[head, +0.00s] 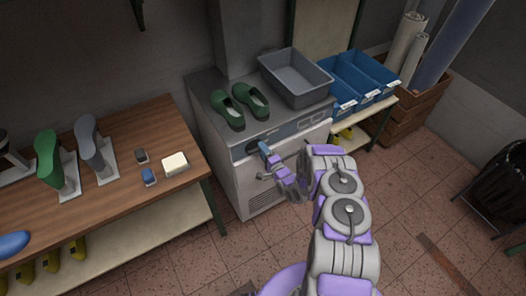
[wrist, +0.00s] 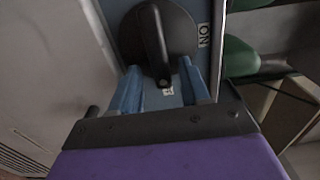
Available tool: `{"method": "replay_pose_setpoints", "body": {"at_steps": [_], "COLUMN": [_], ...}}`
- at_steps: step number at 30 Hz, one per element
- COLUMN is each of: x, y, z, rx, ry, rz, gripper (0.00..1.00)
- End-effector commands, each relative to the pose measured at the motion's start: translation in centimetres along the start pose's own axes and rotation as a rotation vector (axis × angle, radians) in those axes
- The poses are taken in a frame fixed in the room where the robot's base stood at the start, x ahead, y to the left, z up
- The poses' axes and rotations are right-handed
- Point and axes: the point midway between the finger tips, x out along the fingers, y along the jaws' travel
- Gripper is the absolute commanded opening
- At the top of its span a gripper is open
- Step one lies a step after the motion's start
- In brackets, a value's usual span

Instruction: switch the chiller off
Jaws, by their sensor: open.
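The chiller (head: 222,152) is a grey cabinet against the wall, with a blue-grey control strip (head: 290,130) along its upper front. In the wrist view a round black knob (wrist: 150,32) with a raised grip bar sits on this strip. The bar's lower end lies near a small white label (wrist: 167,91), mostly hidden and unreadable. An "ON" label (wrist: 203,35) is right of the knob. My gripper (wrist: 160,78) is open, its blue fingers on either side of the bar's lower end; contact cannot be told. In the head view my gripper (head: 264,148) is at the strip's left part and hides the knob.
Green clogs (head: 238,105) and a grey tub (head: 297,78) stand on the chiller. A wooden bench (head: 120,130) with shoe lasts is at left. Blue bins (head: 350,80) on a shelf are at right. The floor in front is open.

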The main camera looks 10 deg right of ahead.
Motion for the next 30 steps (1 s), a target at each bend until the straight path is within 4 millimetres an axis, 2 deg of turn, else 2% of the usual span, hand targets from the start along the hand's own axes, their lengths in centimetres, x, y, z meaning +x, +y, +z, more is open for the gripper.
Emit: {"method": "replay_pose_setpoints", "body": {"at_steps": [5,8,14,24,30], "x": [-0.2,-1.2,-4.9,-12.4,-15.4], "y": [0.0,0.0,0.1,0.2,0.2], "z": [0.0,-0.1,-0.1,-0.2,-0.3], "rx": [0.000,0.000,0.003,0.006,0.003], "ry": [-0.001,0.000,0.002,0.004,0.003], "rz": [0.000,0.002,0.003,0.004,0.002], "gripper": [0.46,0.46,0.46,0.46,0.46]}}
